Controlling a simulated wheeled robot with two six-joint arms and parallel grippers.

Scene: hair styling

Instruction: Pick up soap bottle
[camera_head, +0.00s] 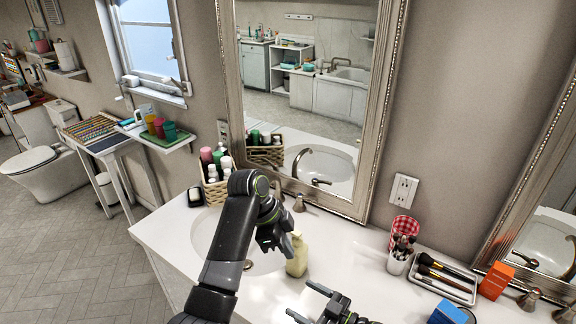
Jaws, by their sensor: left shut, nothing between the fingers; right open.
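The soap bottle (297,260) is pale yellow and stands upright on the white counter, just right of the sink basin. My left gripper (276,249) is shut and empty, close beside the bottle on its left and upper side. Whether it touches the bottle I cannot tell. My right gripper (308,303) is open and empty at the bottom of the view, below and slightly right of the bottle. Part of the basin is hidden behind my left arm.
A basket of bottles (214,190) and a black soap dish (195,196) are at the back left. A faucet stands behind the basin. On the right are a brush cup (397,261), a brush tray (443,285) and an orange box (496,280).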

